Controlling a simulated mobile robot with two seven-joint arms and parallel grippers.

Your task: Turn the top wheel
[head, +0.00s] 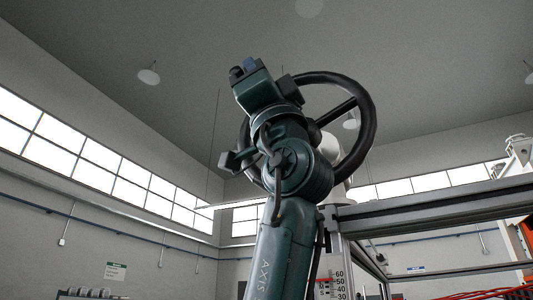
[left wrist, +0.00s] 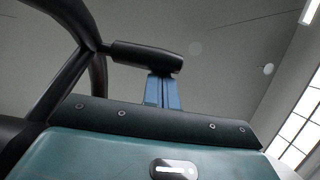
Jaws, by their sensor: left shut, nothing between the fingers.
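The black wheel (head: 372,112) stands upright in the middle of the head view, behind my left arm, which hides much of its left side and hub. In the left wrist view the wheel's rim (left wrist: 72,15) curves along the left side. A dark cylindrical handle (left wrist: 145,56) sticks out from it to the right. My left gripper (head: 249,64) is at the wheel's upper left. Its blue fingers (left wrist: 163,92) are together and empty, with their tips at the underside of the handle. I cannot tell whether they touch it. My right gripper is out of view.
A grey metal beam (head: 430,209) runs right from below the wheel. A red-marked scale (head: 330,284) is under it. Red cables and orange equipment are at the lower right. The space left of and above the wheel looks clear.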

